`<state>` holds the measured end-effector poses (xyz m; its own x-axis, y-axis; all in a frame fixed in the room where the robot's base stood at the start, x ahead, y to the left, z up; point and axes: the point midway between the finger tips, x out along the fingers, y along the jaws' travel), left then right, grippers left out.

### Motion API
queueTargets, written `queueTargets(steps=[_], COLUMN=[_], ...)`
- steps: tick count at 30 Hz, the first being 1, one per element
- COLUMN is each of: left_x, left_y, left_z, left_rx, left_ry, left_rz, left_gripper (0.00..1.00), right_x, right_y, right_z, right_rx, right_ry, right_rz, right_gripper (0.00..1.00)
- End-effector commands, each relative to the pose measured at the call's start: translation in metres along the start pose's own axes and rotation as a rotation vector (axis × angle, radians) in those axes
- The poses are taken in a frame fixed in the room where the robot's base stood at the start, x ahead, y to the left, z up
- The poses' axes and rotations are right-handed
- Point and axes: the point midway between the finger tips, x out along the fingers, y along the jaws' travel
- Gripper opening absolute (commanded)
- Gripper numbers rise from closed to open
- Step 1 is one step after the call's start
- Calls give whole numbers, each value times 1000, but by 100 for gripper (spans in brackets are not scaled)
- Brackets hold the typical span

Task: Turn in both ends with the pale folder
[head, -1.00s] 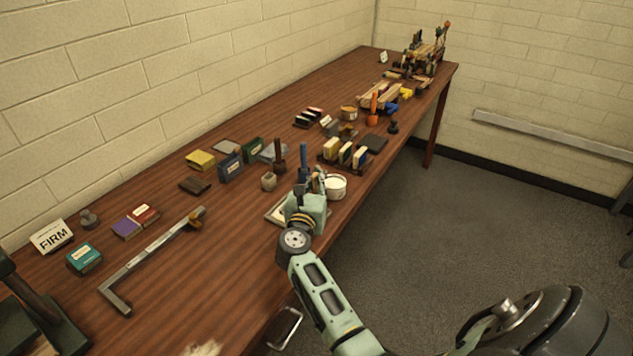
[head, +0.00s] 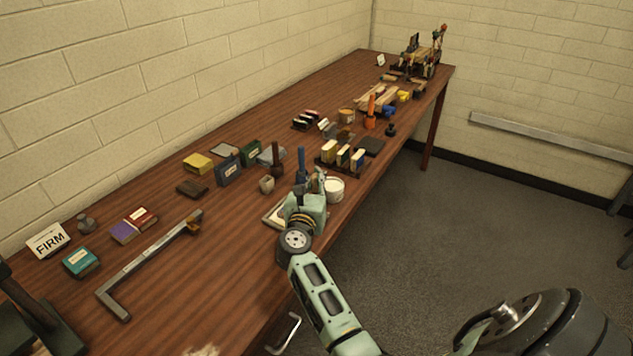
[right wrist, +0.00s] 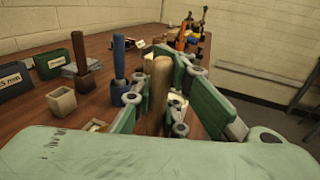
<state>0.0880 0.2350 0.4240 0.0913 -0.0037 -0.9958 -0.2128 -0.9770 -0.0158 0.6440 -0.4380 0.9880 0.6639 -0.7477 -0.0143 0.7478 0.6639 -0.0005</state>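My right gripper (head: 312,182) is over the table's front edge. In the right wrist view its fingers (right wrist: 160,88) stand on both sides of a pale tan upright piece (right wrist: 160,78), likely the folder, and look closed on it. The folder's lower end is hidden behind my gripper body. A pale framed flat piece (head: 273,214) lies on the table beside and partly under the gripper; most of it is hidden.
A white pot (head: 334,188) stands close right of the gripper. Blue-handled (head: 301,162) and brown-handled (head: 276,158) tools stand behind it. A rack of small books (head: 343,155) is beyond.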

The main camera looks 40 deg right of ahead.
Motion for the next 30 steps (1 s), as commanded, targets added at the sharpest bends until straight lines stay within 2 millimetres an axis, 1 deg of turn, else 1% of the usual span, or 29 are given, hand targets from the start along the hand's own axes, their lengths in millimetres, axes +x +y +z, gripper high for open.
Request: queueTargets(steps=[1, 8, 24, 27, 30], left_x=[-3, -8, -51, -54, -53], left_y=[0, 0, -1, -1, -1], left_z=[0, -1, -5, -5, -5], left_rx=[0, 0, 0, 0, 0], left_ry=[0, 0, 0, 0, 0], left_rz=[0, 0, 0, 0, 0], left_gripper=[49, 49, 49, 49, 49], right_x=[0, 0, -1, -1, -1], right_y=[0, 0, 0, 0, 0], right_z=[4, 11, 65, 68, 67], right_rx=[1, 1, 2, 1, 0], right_ry=[-1, -1, -2, -1, -2], right_rz=[0, -1, 0, -1, -1], right_gripper=[0, 0, 0, 0, 0])
